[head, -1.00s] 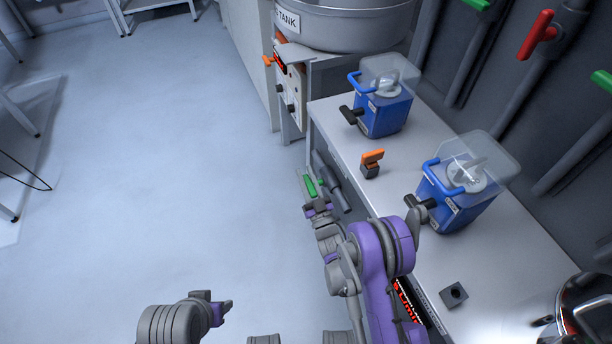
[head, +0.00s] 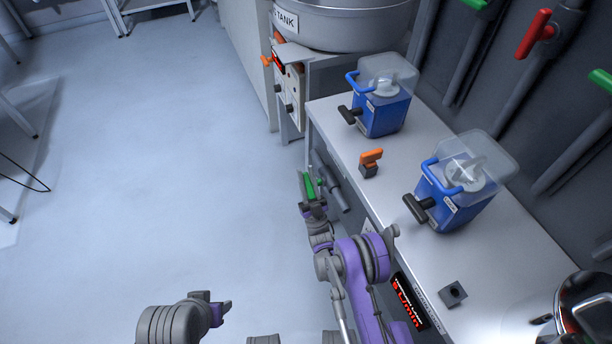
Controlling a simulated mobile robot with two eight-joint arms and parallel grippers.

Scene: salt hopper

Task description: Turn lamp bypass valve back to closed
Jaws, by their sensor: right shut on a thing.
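A green valve handle (head: 310,187) sits low beside the left side of the bench, near grey pipework. No label on it can be read, so I cannot tell from the picture which valve it is. My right gripper (head: 308,190) is at this handle and shut on it. Its fingers and wrist hide part of the handle and the valve body. My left gripper (head: 224,305) is at the lower left over open floor, away from the valve. I cannot tell how far its fingers are apart.
The bench (head: 335,115) carries two blue hopper boxes (head: 378,112) (head: 450,197) with clear lids, an orange-handled valve (head: 371,160) and a small dark block (head: 453,294). A red digital display (head: 409,300) is on its front. A grey tank (head: 345,25) stands behind.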

